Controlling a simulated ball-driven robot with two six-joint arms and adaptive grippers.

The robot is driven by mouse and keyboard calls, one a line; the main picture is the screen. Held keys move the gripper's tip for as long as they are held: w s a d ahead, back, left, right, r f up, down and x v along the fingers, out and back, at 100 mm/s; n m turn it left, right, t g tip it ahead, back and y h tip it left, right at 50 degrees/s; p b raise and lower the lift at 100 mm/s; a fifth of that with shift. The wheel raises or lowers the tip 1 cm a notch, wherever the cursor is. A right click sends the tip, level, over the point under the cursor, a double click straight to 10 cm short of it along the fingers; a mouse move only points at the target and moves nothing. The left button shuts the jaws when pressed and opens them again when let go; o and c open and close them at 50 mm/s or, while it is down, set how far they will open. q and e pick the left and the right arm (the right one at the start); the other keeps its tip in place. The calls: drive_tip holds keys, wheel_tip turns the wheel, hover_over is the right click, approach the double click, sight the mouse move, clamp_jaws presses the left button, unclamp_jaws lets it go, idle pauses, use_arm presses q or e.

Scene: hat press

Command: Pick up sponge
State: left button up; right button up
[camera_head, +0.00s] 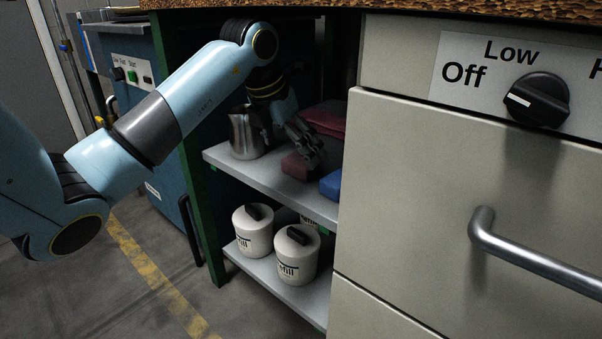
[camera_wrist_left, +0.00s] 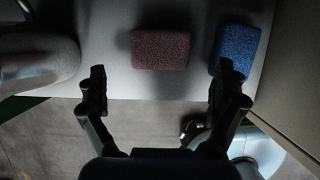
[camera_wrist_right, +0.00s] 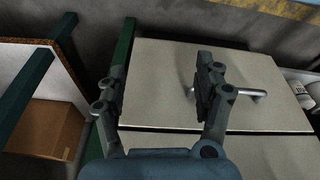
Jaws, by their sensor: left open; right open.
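A dark red sponge (camera_wrist_left: 160,50) lies on the grey shelf (camera_wrist_left: 110,25) in the left wrist view, ahead of and between the fingers of my left gripper (camera_wrist_left: 160,92). In the head view the red sponge (camera_head: 296,165) is partly hidden by my left gripper (camera_head: 305,143). A blue sponge (camera_wrist_left: 236,50) lies to its right, near the right fingertip; it also shows in the head view (camera_head: 331,185). My left gripper is open and empty. My right gripper (camera_wrist_right: 162,75) is open and empty, facing a cabinet front.
A metal pitcher (camera_head: 245,134) stands left of the sponges on the shelf. A folded dark red item (camera_head: 325,120) lies behind. White canisters (camera_head: 297,258) stand on the lower shelf. The drawer cabinet (camera_head: 440,200) with a handle (camera_head: 540,262) closes the right side. A cardboard box (camera_wrist_right: 45,130) shows at left.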

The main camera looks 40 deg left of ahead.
sight(300, 159)
use_arm(q)
drive_tip(key=shift+w, duration=0.6)
drive_tip(key=b+x, duration=0.2)
drive_tip(key=x, duration=0.2)
drive_tip(key=shift+s+f, duration=0.1)
drive_tip(key=shift+s, duration=0.05)
drive_tip(key=shift+w+d+f+b, duration=0.1)
drive_tip(key=shift+w+f+b, duration=0.1)
drive_tip(key=shift+f+b, duration=0.2)
use_arm(e)
drive_tip(key=w+f+t, duration=0.1)
drive_tip(key=f+t, duration=0.1)
drive_tip(key=f, duration=0.1)
drive_tip(key=w+f+t, duration=0.1)
drive_tip(key=shift+w+f+t, duration=0.25)
drive_tip(key=shift+w+t, duration=0.05)
use_arm(q)
drive_tip(key=shift+r, duration=0.1)
drive_tip(key=c, duration=0.9)
drive_tip(key=shift+o, duration=0.2)
drive_tip(key=shift+r, duration=0.1)
use_arm(e)
drive_tip(key=shift+s, duration=0.1)
